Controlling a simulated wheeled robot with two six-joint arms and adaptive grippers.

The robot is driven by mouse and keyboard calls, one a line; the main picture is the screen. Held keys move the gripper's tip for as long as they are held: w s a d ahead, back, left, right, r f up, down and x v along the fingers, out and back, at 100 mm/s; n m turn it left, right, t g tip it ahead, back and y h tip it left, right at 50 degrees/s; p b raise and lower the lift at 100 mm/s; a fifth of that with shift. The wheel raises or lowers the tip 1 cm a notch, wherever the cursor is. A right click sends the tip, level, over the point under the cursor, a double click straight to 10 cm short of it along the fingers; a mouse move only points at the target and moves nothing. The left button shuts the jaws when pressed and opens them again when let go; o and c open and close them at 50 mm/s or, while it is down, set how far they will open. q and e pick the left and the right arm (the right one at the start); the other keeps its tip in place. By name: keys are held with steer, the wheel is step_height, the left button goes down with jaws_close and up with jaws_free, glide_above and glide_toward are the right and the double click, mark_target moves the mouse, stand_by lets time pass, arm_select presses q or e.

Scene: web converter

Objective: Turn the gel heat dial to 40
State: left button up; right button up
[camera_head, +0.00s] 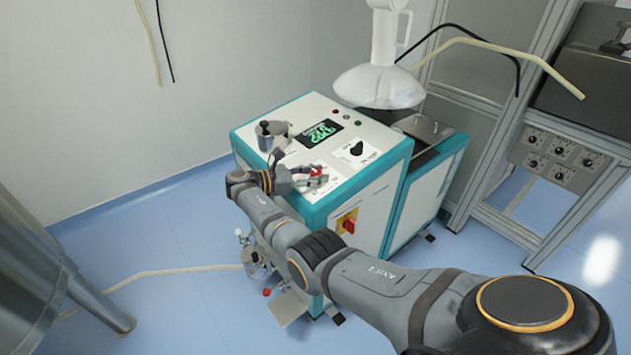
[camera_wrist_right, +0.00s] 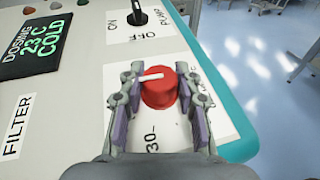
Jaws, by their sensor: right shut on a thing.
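The gel heat dial is a red round knob (camera_wrist_right: 160,88) with a white pointer line, on a white label on the machine's top. In the wrist view the pointer points left. A printed "30" shows below the dial; the rest of its scale is hidden by my fingers. My right gripper (camera_wrist_right: 160,108) has its fingers on both sides of the dial and is shut on it. In the head view the right gripper (camera_head: 312,177) is at the top panel's front edge, with the red dial (camera_head: 316,171) showing between its fingers. My left gripper is not in view.
A display (camera_wrist_right: 45,47) reads "DOSING 23 C COLD". A black pump switch (camera_wrist_right: 139,14) stands beyond the dial. A metal cylinder (camera_head: 266,137) stands on the panel left of the gripper. A red-yellow switch (camera_head: 347,222) is on the machine's front.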

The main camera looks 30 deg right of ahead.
mark_target(316, 171)
steer(key=shift+r, duration=0.1)
steer(key=o, duration=1.2)
steer(key=shift+c, duration=0.2)
step_height(316, 171, up, 10)
steer(key=shift+f, duration=0.1)
